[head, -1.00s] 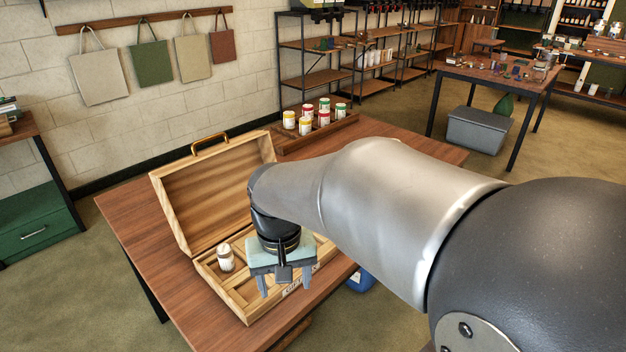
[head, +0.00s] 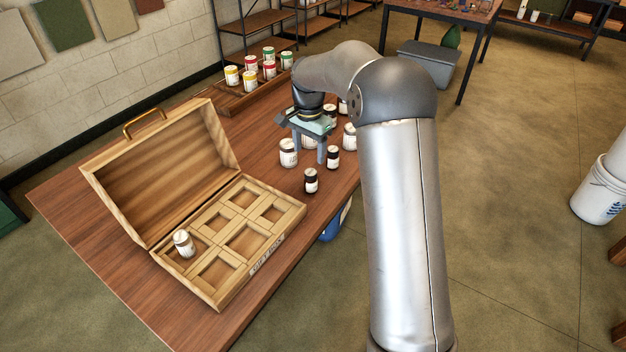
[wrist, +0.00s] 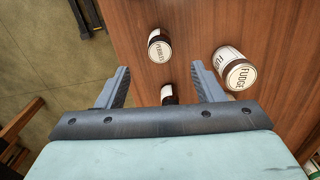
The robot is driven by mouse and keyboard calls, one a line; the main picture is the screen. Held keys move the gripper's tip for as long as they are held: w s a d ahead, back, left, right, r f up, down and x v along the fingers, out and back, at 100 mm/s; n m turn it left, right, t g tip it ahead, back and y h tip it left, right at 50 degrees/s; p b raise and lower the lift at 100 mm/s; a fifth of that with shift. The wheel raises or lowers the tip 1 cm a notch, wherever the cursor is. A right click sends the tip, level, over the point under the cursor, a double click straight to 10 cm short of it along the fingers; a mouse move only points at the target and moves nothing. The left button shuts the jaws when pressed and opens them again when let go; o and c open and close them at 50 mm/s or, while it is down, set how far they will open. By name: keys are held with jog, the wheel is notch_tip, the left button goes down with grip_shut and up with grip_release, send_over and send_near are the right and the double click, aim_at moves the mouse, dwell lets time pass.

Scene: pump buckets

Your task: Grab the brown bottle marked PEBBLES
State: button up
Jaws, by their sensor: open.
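The brown bottle marked PEBBLES (wrist: 160,48) has a pale label and dark cap and stands ahead of my gripper (wrist: 161,76) in the wrist view. In the head view it appears to be the small dark bottle (head: 311,181) nearest the box, by the table's front edge. My gripper (head: 309,156) is open and empty, above the table among the jars and behind that bottle. A second brown bottle (wrist: 168,95) is closer, partly hidden by the gripper body, with its label unreadable; it also shows in the head view (head: 333,158).
A white jar marked FUDGE (wrist: 237,72) stands right of the bottles in the wrist view. More jars (head: 349,136) stand behind my gripper. An open wooden box (head: 247,274) holds one white jar (head: 184,244). A tray (head: 232,102) of coloured jars is at the back.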

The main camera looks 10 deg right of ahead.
aim_at(310, 172)
notch_tip(310, 172, down, 10)
jog(key=shift+w+d+f+p, duration=0.1)
jog(key=shift+d+f+p, duration=0.05)
jog(key=shift+p, duration=0.55)
jog(key=c, duration=1.1)
